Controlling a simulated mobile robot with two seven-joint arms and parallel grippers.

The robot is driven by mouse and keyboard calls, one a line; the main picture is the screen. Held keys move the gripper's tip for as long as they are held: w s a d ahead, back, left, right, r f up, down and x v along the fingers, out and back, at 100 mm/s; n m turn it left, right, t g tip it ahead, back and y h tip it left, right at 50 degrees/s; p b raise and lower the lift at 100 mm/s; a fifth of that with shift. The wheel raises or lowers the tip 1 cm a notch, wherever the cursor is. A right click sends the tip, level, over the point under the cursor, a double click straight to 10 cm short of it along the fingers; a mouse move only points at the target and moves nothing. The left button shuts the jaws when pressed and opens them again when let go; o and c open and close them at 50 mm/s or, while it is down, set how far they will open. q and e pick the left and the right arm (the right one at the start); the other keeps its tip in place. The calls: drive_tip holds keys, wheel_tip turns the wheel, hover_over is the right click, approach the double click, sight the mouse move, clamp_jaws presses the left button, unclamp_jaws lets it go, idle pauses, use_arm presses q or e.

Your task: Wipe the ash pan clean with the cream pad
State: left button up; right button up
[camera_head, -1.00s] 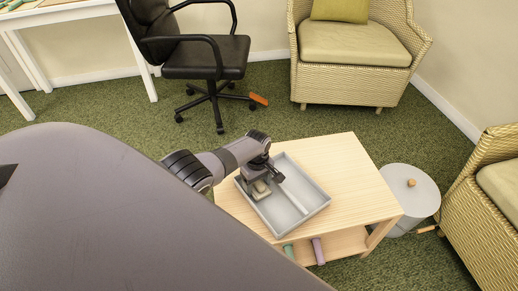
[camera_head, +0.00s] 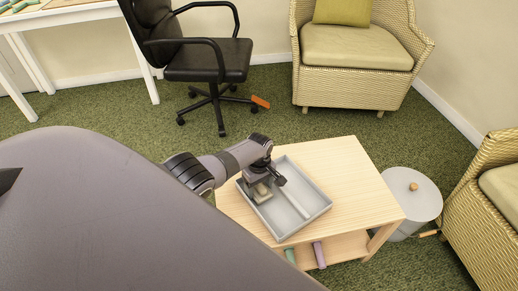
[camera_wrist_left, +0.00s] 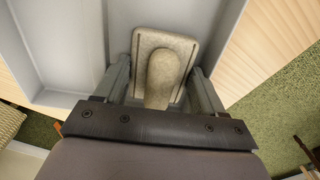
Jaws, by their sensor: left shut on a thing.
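The grey ash pan (camera_head: 306,209) is a shallow rectangular tray on the light wooden table. Its wall and floor also show in the left wrist view (camera_wrist_left: 75,45). My left gripper (camera_head: 264,187) is over the pan's left part. It is shut on the handle of the cream pad (camera_head: 262,194), which shows clearly in the left wrist view (camera_wrist_left: 183,42) as a flat rectangle with a rounded grip between the fingers. The pad is inside the pan, low near its floor; contact with the floor is hard to tell. My right gripper is not in view.
The wooden table (camera_head: 345,172) has bare top to the right of and behind the pan. A green roll and a purple roll (camera_head: 319,254) lie on its lower shelf. A grey lidded bin (camera_head: 412,195) stands to the right. Wicker armchairs and a black office chair (camera_head: 208,60) stand around.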

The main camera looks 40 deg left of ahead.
use_arm(q)
drive_tip(key=shift+r, duration=0.2)
wheel_tip(320, 180, up, 3)
drive_tip(key=p, duration=0.3)
wheel_tip(320, 180, up, 6)
drive_tip(key=p, duration=0.6)
drive_tip(key=shift+f, duration=0.2)
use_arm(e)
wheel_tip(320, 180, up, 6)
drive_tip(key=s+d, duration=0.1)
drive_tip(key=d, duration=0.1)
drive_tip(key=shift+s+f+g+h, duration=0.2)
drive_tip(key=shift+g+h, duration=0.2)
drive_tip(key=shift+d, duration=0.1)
